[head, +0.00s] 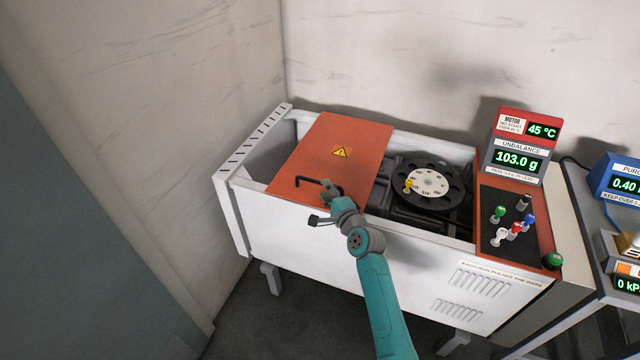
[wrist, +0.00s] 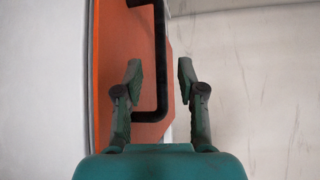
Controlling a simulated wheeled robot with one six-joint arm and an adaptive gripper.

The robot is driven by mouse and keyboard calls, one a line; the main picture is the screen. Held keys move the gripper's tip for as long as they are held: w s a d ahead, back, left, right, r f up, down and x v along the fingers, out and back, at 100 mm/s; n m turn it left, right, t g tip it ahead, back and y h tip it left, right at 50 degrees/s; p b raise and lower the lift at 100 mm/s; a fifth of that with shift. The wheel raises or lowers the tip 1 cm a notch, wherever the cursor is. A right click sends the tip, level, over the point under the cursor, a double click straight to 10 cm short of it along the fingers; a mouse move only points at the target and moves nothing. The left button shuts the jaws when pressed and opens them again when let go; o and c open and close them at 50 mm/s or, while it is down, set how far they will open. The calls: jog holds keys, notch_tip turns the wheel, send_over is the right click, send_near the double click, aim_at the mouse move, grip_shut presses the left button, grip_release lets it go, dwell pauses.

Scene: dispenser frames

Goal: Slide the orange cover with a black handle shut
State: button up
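The orange cover (head: 345,140) with a yellow warning sign lies over the middle of a white machine box (head: 300,235). To its right the bay is open and a black rotor (head: 455,185) shows. The black handle (head: 300,181) is near the cover's front edge, and my gripper (head: 328,190) is at its right part. In the wrist view my gripper (wrist: 159,78) is open, and the handle (wrist: 160,50) runs between the two fingertips with gaps on both sides. The cover (wrist: 120,40) also shows there. Whether the fingers reach down to handle depth is hard to tell.
A red-topped display (head: 515,145) stands behind a dark panel with several coloured knobs (head: 513,222). A yellow knob (head: 409,185) sits at the rotor. Another bench with displays (head: 622,190) is at the right. Walls close in behind and at the left.

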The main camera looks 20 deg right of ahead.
jog(key=shift+x, duration=2.25)
jog(key=shift+d, duration=0.1)
grip_shut()
